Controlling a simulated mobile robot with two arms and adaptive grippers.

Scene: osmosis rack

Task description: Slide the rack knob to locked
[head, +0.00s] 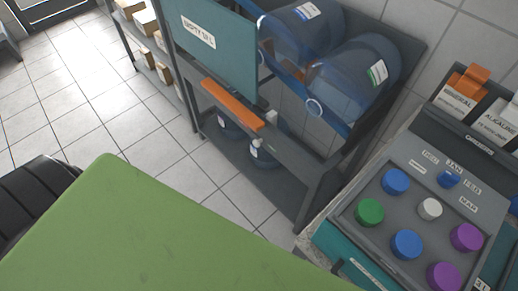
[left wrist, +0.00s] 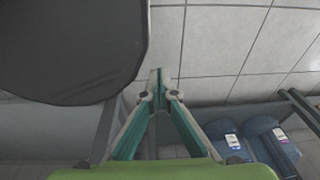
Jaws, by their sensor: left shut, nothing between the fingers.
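The dark metal rack (head: 315,190) stands at the upper middle of the head view. It has a teal sign panel (head: 215,45) and an orange bar (head: 232,103) on its front. A small pale knob-like part (head: 270,117) shows near the right end of the bar; I cannot tell whether it is the rack knob or how it is set. My left gripper (left wrist: 158,76) is shut and empty in the left wrist view, with tiled surface behind its tips. It is not seen in the head view. My right gripper is in neither view.
Large blue bottles (head: 352,75) lie on the rack's upper shelf. Labelled blue bottles (left wrist: 263,135) also show in the left wrist view. A control panel with coloured knobs (head: 406,243) is at the right. The tiled floor (head: 120,125) left of the rack is clear.

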